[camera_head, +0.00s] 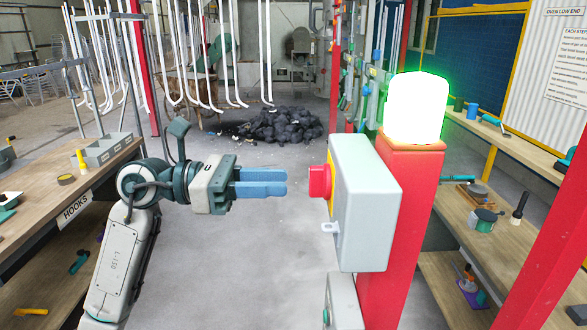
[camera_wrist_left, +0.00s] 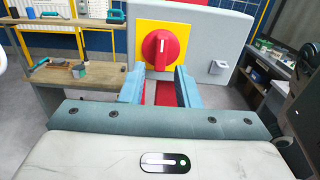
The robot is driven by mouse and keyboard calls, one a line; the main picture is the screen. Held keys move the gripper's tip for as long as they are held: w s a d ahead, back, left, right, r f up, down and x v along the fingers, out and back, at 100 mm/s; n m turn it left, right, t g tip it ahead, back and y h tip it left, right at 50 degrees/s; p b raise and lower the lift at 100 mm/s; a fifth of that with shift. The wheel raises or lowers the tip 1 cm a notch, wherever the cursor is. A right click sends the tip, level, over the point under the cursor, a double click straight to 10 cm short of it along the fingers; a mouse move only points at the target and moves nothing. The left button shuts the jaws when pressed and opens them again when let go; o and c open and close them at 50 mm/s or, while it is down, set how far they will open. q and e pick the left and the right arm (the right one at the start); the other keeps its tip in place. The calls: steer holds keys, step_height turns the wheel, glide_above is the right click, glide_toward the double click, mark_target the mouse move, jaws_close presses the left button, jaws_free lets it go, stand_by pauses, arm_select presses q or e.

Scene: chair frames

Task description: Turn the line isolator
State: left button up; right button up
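The line isolator is a grey box (camera_head: 365,205) on a red post, with a red rotary knob (camera_head: 320,181) on a yellow plate facing left. In the left wrist view the round red knob (camera_wrist_left: 160,50) shows a white mark pointing upward on the yellow plate (camera_wrist_left: 178,30). My left gripper (camera_head: 286,182) points right at the knob's height, a short gap short of it. Its blue fingers are apart with nothing between them; the left wrist view also shows the open fingers (camera_wrist_left: 160,82) just below the knob. My right gripper is not in view.
A lit green-glowing lamp (camera_head: 416,108) tops the red post (camera_head: 400,230). A grey lug (camera_head: 329,228) sticks out below the knob. A workbench (camera_head: 75,175) stands left, shelves with tools (camera_head: 490,215) right. The floor between is clear, with a dark heap (camera_head: 275,125) behind.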

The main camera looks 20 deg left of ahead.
mark_target(319, 182)
arm_select(q)
steer(key=p+x, duration=0.1)
steer(key=x, duration=0.4)
steer(key=shift+d, duration=0.15)
steer(key=c, duration=0.6)
steer(key=n, duration=1.7)
steer(key=o, duration=0.4)
steer(key=shift+n, duration=0.3)
steer(key=o, duration=0.4)
steer(key=shift+o, duration=0.2)
